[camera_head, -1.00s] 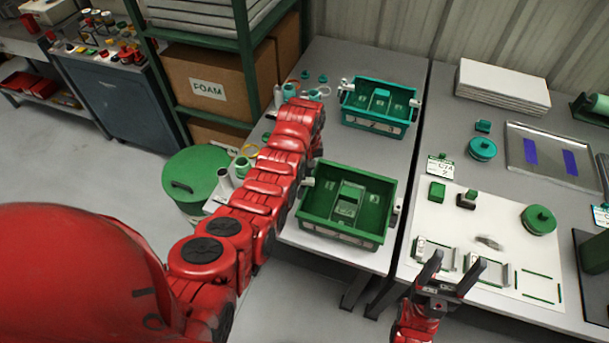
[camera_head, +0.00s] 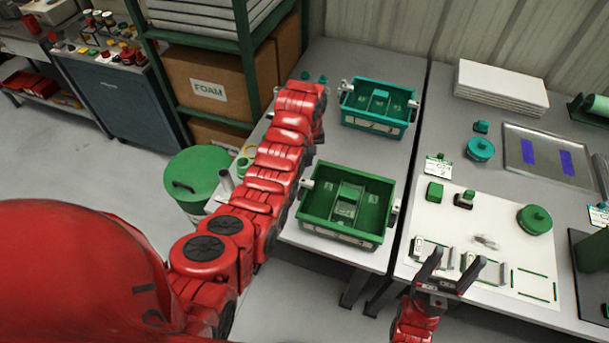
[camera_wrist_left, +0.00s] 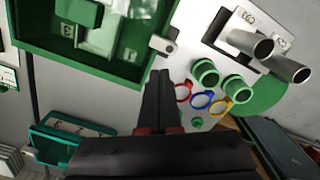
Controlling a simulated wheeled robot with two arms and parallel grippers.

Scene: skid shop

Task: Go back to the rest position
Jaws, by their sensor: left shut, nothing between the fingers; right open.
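My left arm reaches in from the left over the middle table, and its gripper is hidden behind the arm in the head view. In the left wrist view my left gripper (camera_wrist_left: 160,98) is shut and empty, above the bare table beside the green bin.
A green bin (camera_head: 315,225) and a teal bin (camera_head: 375,127) stand right of my left arm. Rings (camera_wrist_left: 202,100), green cups (camera_wrist_left: 236,85) and metal tubes (camera_wrist_left: 290,70) lie near my left gripper. A white mat (camera_head: 500,205) holds green parts.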

